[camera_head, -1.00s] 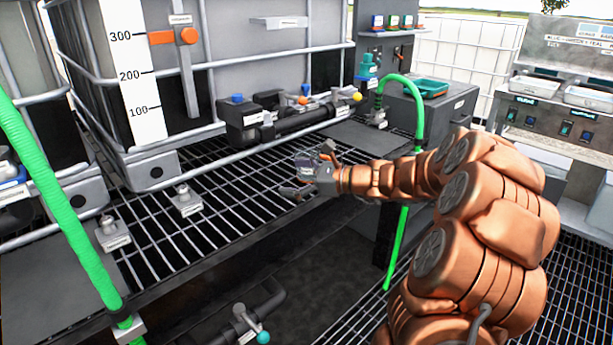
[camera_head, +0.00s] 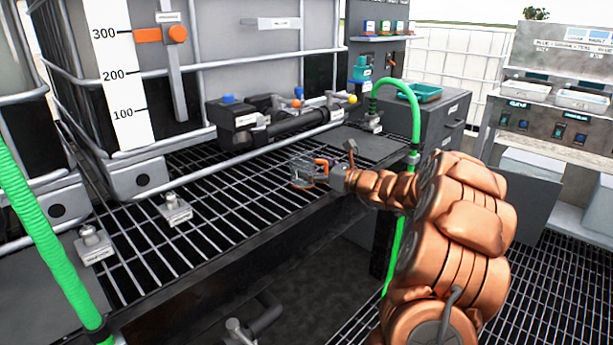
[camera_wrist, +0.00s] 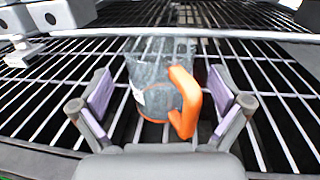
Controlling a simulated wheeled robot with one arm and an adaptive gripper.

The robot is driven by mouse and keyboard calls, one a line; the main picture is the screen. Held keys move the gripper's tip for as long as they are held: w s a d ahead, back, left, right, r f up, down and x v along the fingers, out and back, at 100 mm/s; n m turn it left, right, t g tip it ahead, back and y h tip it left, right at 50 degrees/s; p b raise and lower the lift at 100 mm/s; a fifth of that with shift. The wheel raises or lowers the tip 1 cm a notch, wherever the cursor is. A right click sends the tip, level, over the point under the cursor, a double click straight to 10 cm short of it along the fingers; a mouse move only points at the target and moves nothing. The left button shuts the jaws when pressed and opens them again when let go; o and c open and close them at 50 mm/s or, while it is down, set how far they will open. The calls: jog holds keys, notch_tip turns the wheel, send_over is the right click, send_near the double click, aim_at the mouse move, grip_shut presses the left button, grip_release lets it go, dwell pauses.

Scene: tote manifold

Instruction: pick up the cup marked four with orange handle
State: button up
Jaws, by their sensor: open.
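A clear cup with an orange handle (camera_wrist: 186,100) stands on the metal grating in the wrist view. A small white label shows low on its side, but I cannot read its marking. The handle faces toward my gripper and a little right. My gripper (camera_wrist: 165,105) is open, with one purple-padded finger left of the cup and the other to its right. Neither pad visibly touches the cup. In the head view the cup (camera_head: 303,171) is small, at the end of my copper arm, with its handle partly beside the gripper (camera_head: 325,172).
Black pipework with valves (camera_head: 290,122) lies behind the cup along the tank base. Grey clamps (camera_head: 174,208) sit on the grating (camera_head: 235,200) to the left. A green hose (camera_head: 416,120) arches just behind my arm.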

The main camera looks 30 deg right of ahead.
jog(key=shift+x, duration=1.25)
jog(key=c, duration=1.2)
jog(key=shift+r, duration=0.1)
